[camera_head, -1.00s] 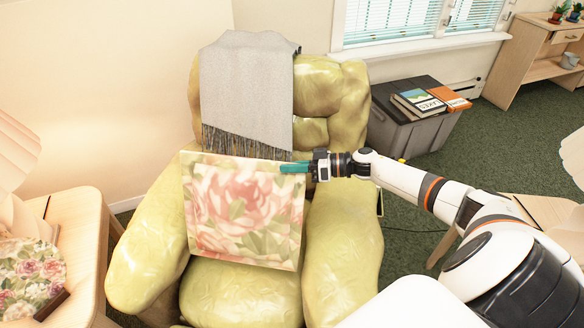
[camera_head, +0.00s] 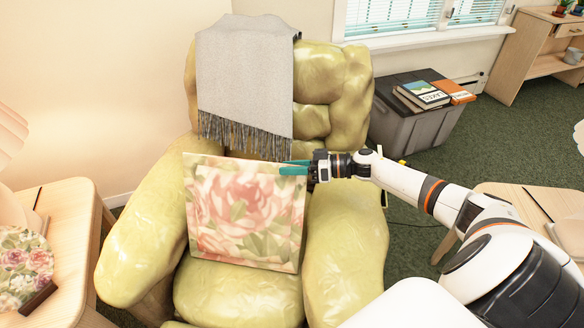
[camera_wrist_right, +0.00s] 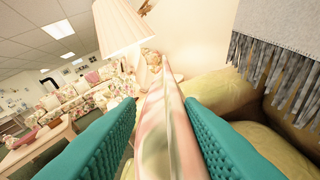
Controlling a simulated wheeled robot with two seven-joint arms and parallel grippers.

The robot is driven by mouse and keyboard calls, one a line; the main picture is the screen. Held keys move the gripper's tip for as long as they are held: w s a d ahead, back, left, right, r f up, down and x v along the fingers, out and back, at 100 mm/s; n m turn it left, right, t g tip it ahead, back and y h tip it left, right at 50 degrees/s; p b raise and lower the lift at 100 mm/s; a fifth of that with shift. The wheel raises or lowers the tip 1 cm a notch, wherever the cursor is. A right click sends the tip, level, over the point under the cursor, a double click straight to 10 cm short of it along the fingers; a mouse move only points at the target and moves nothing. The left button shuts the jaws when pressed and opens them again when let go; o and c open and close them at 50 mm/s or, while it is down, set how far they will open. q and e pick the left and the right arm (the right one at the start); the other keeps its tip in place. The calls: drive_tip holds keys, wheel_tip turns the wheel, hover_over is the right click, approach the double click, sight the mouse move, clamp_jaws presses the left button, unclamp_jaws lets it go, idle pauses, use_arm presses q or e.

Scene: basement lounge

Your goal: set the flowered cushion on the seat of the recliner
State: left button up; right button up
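The flowered cushion (camera_head: 243,212), square with pink roses, stands nearly upright above the seat (camera_head: 238,293) of the yellow-green recliner (camera_head: 346,235). My right gripper (camera_head: 294,168) is shut on the cushion's upper right edge. In the right wrist view the cushion (camera_wrist_right: 166,135) shows edge-on between the teal fingers of the right gripper (camera_wrist_right: 162,110). The cushion hides the rear of the seat and the lower backrest. I cannot tell whether its lower edge touches the seat. My left gripper is not in view.
A grey fringed throw (camera_head: 245,85) hangs over the backrest. A wooden side table (camera_head: 75,230) stands left, with a floral round object (camera_head: 22,268) on it. A grey bin (camera_head: 412,122) with books (camera_head: 422,95) is behind right. Another light table (camera_head: 515,205) is at right.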

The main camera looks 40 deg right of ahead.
drive_tip(key=shift+s+d, duration=0.35)
drive_tip(key=v, duration=1.1)
drive_tip(key=shift+r, duration=0.1)
idle(0.6)
